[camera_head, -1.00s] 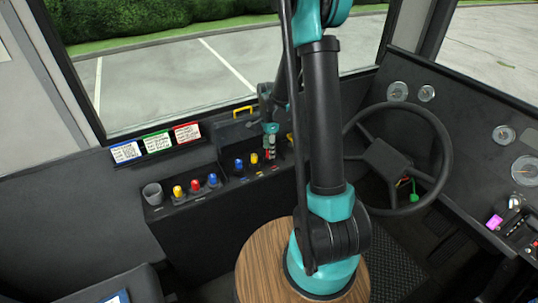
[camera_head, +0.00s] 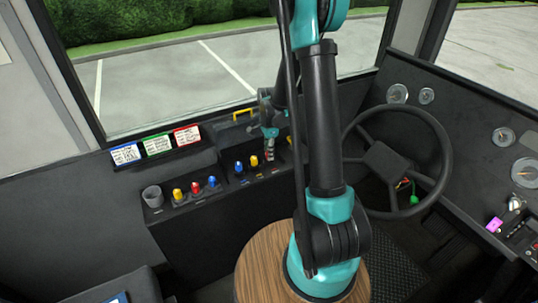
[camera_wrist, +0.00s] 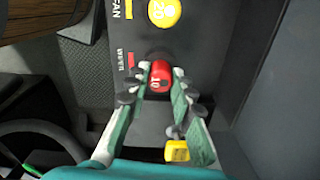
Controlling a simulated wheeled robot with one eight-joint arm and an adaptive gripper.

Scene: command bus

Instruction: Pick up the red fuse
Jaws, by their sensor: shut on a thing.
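The red fuse (camera_wrist: 161,76), marked 10, is in the wrist view between the two fingertips of my gripper (camera_wrist: 159,84). The fingers touch it from both sides, so the gripper is shut on it. A dark round patch shows on the panel just beyond the fuse; I cannot tell whether the fuse is clear of its socket. In the head view my gripper (camera_head: 270,152) points down over the right end of the fuse row, and the fingers mostly hide the fuse.
A yellow fuse (camera_wrist: 164,11) marked 20 and a blue fuse (camera_head: 239,167) stand left of my gripper. A lower row holds yellow, red (camera_head: 195,187) and blue fuses beside a grey cup (camera_head: 152,196). The steering wheel (camera_head: 446,155) is right of my arm.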

